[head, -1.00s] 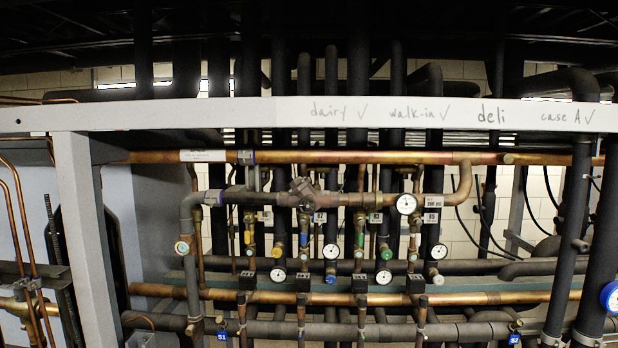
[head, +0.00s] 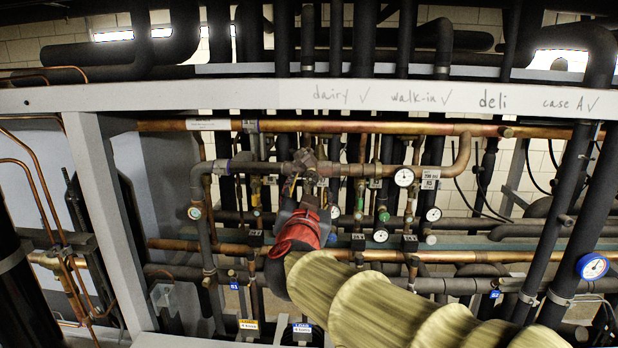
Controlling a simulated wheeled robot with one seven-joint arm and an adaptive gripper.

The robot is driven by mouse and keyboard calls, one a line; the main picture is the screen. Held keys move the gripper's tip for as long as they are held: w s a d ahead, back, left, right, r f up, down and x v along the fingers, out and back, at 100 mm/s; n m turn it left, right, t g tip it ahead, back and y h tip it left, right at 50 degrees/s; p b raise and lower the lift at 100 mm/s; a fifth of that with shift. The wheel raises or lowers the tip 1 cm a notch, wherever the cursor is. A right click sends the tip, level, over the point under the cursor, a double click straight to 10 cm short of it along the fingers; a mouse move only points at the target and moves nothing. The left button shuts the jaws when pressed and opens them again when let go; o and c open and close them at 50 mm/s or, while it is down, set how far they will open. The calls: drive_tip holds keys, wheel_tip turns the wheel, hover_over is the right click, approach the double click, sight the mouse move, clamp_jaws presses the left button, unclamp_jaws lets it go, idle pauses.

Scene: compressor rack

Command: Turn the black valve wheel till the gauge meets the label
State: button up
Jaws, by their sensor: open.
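My arm reaches in from the bottom right, with a red band near its end. My gripper (head: 302,192) is open at the pipework, in front of the valve body (head: 303,161) on the upper dark pipe. I cannot tell whether it touches anything. No black valve wheel can be made out; my gripper and arm cover part of the valve row.
A white beam (head: 220,96) with handwritten names crosses above, and a grey post (head: 108,205) stands left. Copper pipes and valves with coloured caps crowd around my gripper. Small gauges (head: 380,236) hang below. A blue-rimmed gauge (head: 593,266) is at far right.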

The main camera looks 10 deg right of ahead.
sight(310, 179)
drive_tip(key=x, duration=0.7)
drive_tip(key=shift+w+f+p, duration=0.15)
drive_tip(key=shift+w+p, duration=0.15)
drive_tip(key=shift+w, duration=0.05)
drive_tip(key=c, duration=0.3)
drive_tip(key=c, duration=0.8)
drive_tip(key=shift+c, duration=0.5)
drive_tip(key=shift+m, duration=0.3)
drive_tip(key=shift+m+b, duration=1.4)
drive_tip(key=shift+m, duration=1.1)
